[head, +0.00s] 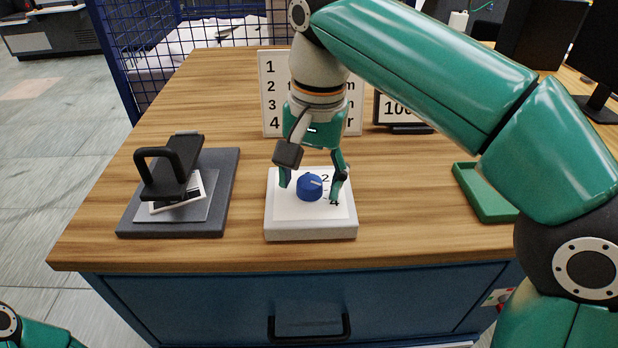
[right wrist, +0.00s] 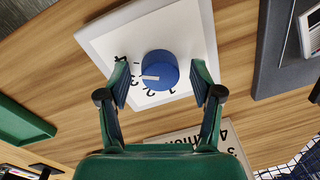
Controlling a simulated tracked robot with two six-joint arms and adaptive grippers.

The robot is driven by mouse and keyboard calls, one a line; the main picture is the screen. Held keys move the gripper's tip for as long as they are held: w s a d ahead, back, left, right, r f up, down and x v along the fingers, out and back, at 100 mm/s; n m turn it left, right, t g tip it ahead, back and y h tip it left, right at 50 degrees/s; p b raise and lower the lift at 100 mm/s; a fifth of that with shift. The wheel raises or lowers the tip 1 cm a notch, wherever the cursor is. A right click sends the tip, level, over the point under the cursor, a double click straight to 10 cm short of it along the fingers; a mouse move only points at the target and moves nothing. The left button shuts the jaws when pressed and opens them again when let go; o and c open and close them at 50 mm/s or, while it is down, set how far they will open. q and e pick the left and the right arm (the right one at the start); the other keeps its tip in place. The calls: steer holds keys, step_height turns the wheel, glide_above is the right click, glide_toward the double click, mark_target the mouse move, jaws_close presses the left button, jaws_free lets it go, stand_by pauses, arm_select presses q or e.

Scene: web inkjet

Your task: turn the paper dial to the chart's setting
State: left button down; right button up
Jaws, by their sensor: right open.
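The paper dial is a round blue knob (head: 310,187) with a white pointer line, on a white block (head: 310,230) printed with numbers. In the head view the line points right and slightly up, near the 2; the exact setting is unclear. The right wrist view shows the knob (right wrist: 158,70) between my open fingers, with a gap on both sides. My right gripper (head: 312,186) is open, pointing down around the knob. The white chart (head: 272,95) stands behind, rows numbered 1 to 4, mostly hidden by my arm. My left gripper is out of view.
A black-handled press on a dark grey base (head: 228,190) stands left, with a printed card. A small framed sign (head: 398,108) reading "100", partly hidden, stands behind right. A green tray (head: 478,200) lies right. Bare wood separates the dial block from the press and tray.

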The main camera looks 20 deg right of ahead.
steer(key=shift+c, duration=0.2)
steer(key=c, duration=1.1)
steer(key=n+p, duration=0.3)
steer(key=shift+r, duration=0.2)
steer(key=n+p, duration=0.3)
steer(key=n, duration=0.2)
steer(key=n+p, duration=0.3)
steer(key=n, duration=0.1)
steer(key=shift+w+g, duration=0.1)
steer(key=shift+g, duration=0.3)
steer(key=shift+f+n+p, duration=0.1)
steer(key=shift+n+p, duration=0.6)
steer(key=shift+n, duration=1.2)
